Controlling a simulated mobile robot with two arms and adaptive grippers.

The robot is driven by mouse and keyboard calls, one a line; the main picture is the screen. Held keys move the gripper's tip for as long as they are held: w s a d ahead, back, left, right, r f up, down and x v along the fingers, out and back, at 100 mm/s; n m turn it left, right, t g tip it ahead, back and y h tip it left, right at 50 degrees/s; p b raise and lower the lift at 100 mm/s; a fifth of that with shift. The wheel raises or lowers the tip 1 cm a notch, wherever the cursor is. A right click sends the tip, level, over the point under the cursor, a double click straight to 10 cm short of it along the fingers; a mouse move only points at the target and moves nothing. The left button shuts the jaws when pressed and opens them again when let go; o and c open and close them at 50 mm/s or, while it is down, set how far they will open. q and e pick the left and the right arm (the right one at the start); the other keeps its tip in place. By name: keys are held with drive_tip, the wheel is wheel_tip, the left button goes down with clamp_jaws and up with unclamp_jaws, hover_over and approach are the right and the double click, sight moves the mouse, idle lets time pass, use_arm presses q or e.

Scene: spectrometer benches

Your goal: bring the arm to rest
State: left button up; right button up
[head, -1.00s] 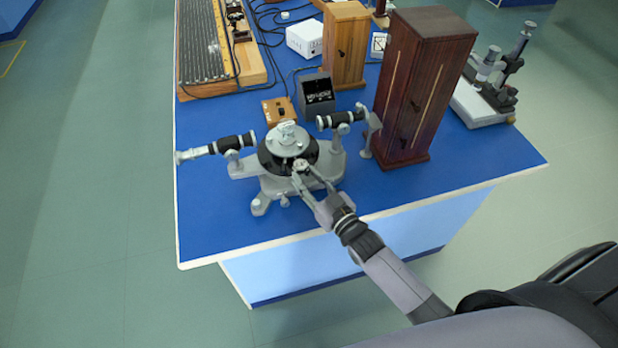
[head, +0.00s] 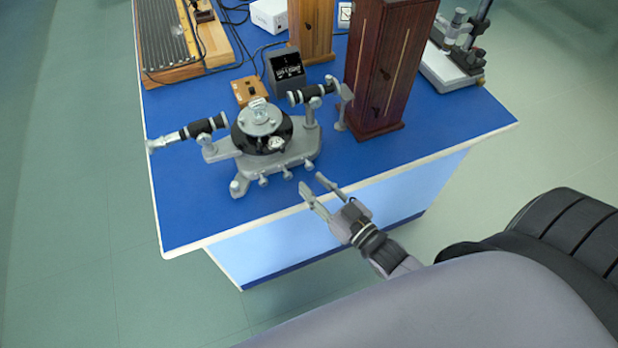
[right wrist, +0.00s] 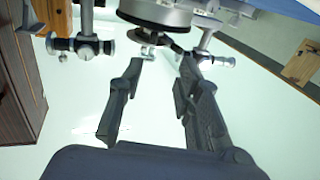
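My right gripper (head: 317,190) is open and empty in the head view, just off the front edge of the blue bench, with its fingers pointing at the spectrometer (head: 280,160). Its two fingers stand apart in the right wrist view (right wrist: 155,95), with nothing between them. The spectrometer, grey with a black round table and two black tubes, stands on the bench beyond the fingertips and apart from them. It also shows at the top of the right wrist view (right wrist: 158,12). My left gripper is in neither view.
The blue bench (head: 190,215) has a pale front edge near my right gripper. A tall dark wooden cabinet (head: 385,70) stands right of the spectrometer. A small wooden box (head: 247,91) and a black meter (head: 286,72) stand behind it. Open floor (head: 70,250) lies at the left.

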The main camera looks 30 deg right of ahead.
idle(0.6)
drive_tip(key=s+f+m+g+h, duration=0.1)
drive_tip(key=s+g+h, duration=0.3)
drive_tip(key=s+g, duration=1.1)
wheel_tip(320, 180, down, 27)
drive_tip(key=s, duration=0.2)
drive_tip(key=s+d+f+g+b, duration=0.1)
drive_tip(key=s+d+f, duration=0.2)
drive_tip(key=s+f, duration=1.3)
drive_tip(key=shift+s+f+h, duration=0.3)
drive_tip(key=shift+s+f, duration=0.1)
drive_tip(key=shift+f, duration=0.1)
